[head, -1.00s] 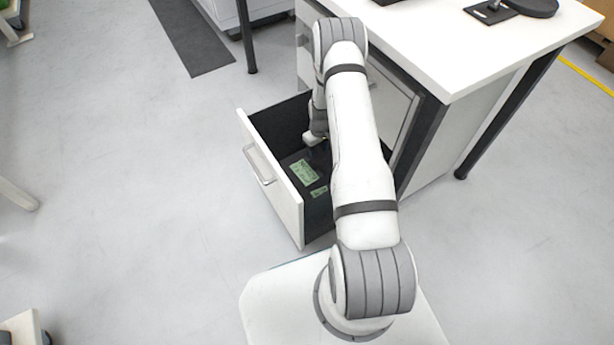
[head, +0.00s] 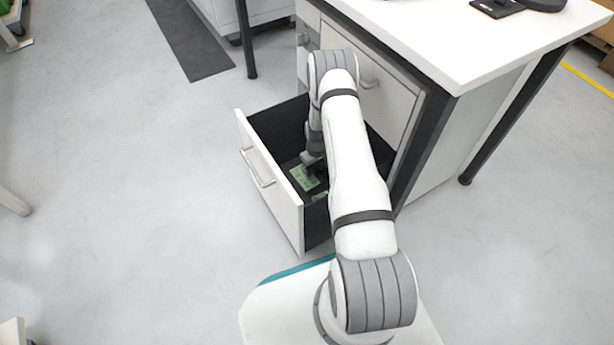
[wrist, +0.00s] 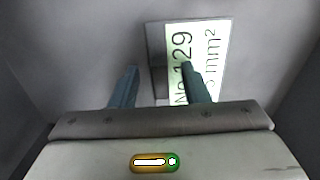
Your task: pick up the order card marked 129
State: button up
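The order card marked 129 (wrist: 212,55) is pale green with dark print and lies in the open drawer. In the wrist view it is right of centre, with a grey strip (wrist: 156,48) along its left edge. In the head view a green card (head: 303,177) shows on the drawer floor beside my gripper. My gripper (wrist: 160,68) is open, its two fingers apart with nothing held between them. The right finger overlaps the card and hides part of its print. The left finger lies left of the card and grey strip. Whether the fingers touch anything cannot be told.
The drawer (head: 275,190) is pulled out from a white desk (head: 450,45), and its walls surround my gripper. A second green card (head: 320,197) lies nearer, partly hidden by my arm. Open floor (head: 130,200) is to the left.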

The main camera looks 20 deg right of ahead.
grip_shut()
jog(key=shift+r, duration=0.15)
